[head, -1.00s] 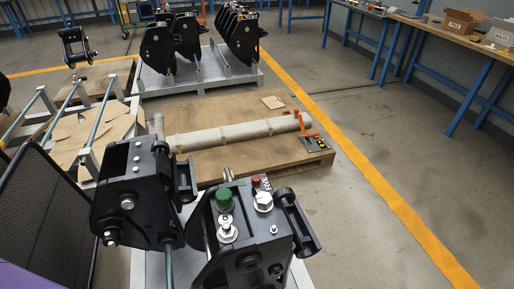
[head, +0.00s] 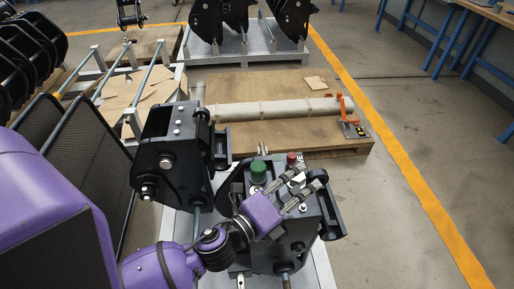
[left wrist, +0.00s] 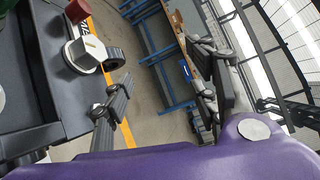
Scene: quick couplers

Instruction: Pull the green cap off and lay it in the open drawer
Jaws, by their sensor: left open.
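The green cap (head: 258,172) sits upright on top of the black coupler (head: 297,232) at the front. A red cap (head: 292,158) stands to its right on the same coupler. My left gripper (head: 309,181) is open and empty. It is over the coupler's top, with its fingers pointing to the upper right, to the right of the green cap and apart from it. In the left wrist view, the red cap (left wrist: 76,11) and a silver hex fitting (left wrist: 86,52) show left of the open fingers (left wrist: 163,72). I see no open drawer. My right gripper is not in view.
A second black coupler (head: 172,155) stands just left. Behind is a wooden pallet (head: 235,140) with a long grey cylinder (head: 265,110). Dark mesh panels (head: 50,130) stand at the left. The floor right of the yellow line (head: 425,200) is mostly clear.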

